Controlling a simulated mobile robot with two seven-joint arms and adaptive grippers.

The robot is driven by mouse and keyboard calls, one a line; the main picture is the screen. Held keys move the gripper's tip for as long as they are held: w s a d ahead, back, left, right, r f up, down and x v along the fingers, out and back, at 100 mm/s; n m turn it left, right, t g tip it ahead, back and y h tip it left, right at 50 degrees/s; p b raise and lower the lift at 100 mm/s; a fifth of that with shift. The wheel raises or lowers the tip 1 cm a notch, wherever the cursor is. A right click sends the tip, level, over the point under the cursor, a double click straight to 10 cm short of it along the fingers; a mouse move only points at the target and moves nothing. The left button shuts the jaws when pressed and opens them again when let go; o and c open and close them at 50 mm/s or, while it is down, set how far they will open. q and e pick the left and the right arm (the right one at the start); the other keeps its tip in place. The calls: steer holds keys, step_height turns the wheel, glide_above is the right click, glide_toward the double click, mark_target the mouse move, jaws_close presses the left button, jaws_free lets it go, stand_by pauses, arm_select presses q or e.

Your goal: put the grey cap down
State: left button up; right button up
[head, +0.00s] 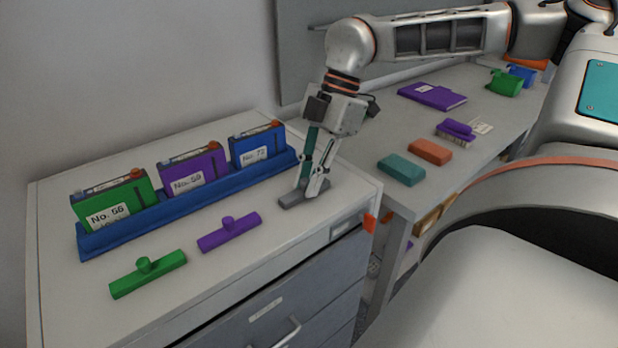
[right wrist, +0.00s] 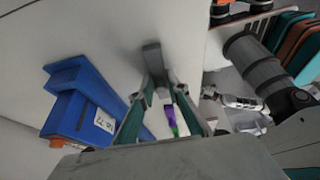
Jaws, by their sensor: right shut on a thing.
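The grey cap (head: 290,200) is a flat bar at the right end of the cabinet top (head: 215,262), in front of the right end of the blue rack. My right gripper (head: 310,190) points down and is shut on its middle, where the fingers hide part of it. The cap is level and at the surface or very close to it; I cannot tell if it touches. In the right wrist view the grey cap (right wrist: 152,57) shows between and beyond the fingers (right wrist: 163,98). My left gripper is not in view.
A purple cap (head: 229,232) and a green cap (head: 148,274) lie to the left. The blue rack (head: 140,228) behind holds green, purple and blue batteries. The orange piece (head: 370,222) is at the cabinet's right corner. A bench with blocks and a brush stands right.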

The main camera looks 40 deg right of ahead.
steer(key=shift+f, duration=0.1)
steer(key=shift+f, duration=0.15)
steer(key=o, duration=0.8)
steer(key=shift+r, duration=0.3)
steer(key=v, duration=1.2)
steer(key=shift+p, duration=0.45)
steer(key=shift+s, duration=0.1)
